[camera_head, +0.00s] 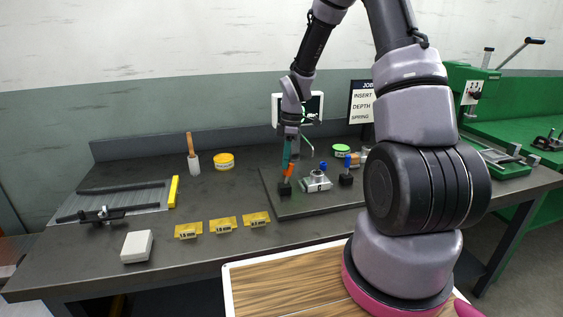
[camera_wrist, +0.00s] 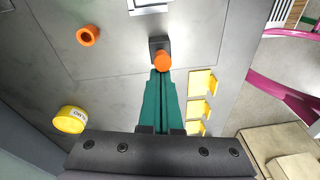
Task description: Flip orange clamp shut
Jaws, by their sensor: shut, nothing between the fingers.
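The orange clamp (camera_head: 289,171) has a black base and an orange handle that stands up from it, leaning slightly, at the left part of the dark plate (camera_head: 268,184). In the wrist view its handle (camera_wrist: 163,62) shows nearly end-on, in front of the dark base. My gripper (camera_head: 286,163) has teal fingers, shut and empty. Its tips (camera_wrist: 160,72) are right at the top of the orange handle; I cannot tell whether they touch. A metal block (camera_head: 316,184) with a blue-topped part sits right of the clamp, with a blue clamp (camera_head: 347,175) beyond it.
An orange ring-shaped piece (camera_wrist: 88,35) lies on the plate in the wrist view. Yellow cards (camera_head: 222,224) lie along the front. A yellow tin (camera_head: 224,161), a brush (camera_head: 192,160) and a white box (camera_head: 137,246) are to the left. The table between is clear.

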